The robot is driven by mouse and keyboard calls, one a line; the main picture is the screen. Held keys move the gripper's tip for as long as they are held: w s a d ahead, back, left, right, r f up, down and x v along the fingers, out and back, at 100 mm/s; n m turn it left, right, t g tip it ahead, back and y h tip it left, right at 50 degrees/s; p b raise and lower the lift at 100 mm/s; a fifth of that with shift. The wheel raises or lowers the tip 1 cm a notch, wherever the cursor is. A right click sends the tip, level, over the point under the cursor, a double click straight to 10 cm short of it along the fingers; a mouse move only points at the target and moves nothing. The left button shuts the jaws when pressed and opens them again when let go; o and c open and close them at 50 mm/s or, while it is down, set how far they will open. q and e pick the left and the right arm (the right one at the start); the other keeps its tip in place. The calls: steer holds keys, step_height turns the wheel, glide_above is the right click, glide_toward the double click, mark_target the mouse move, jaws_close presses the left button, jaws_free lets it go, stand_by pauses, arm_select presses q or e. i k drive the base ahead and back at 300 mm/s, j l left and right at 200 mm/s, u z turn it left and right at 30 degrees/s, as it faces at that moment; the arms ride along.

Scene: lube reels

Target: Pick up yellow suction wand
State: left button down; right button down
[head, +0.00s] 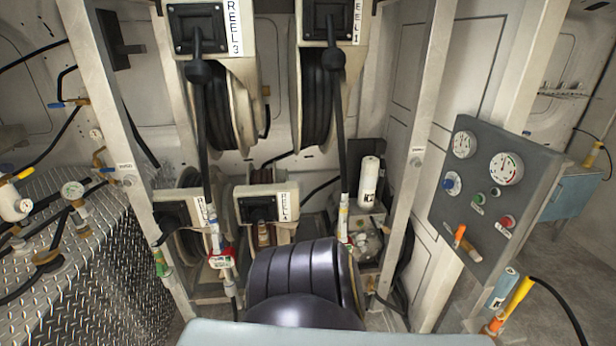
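A yellow wand (515,300) with an orange lower end is at the bottom right, tilted, with a black hose curving away from its top. It is beside a small light-coloured cylinder and below the gauge panel. Its lower end is near the bottom edge of the picture. Another yellow piece (593,154) with a dark hose shows farther back at the far right, by a blue cabinet; it is too small to tell what it is. Neither of my grippers is in view.
Several hose reels (318,100) hang in a frame with upright posts. A grey gauge panel (490,200) stands at the right. A diamond-plate box (110,230) with valves and hoses is at the left. Open floor (570,290) shows at the lower right.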

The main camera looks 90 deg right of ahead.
mark_target(522, 289)
steer(key=z, duration=4.6)
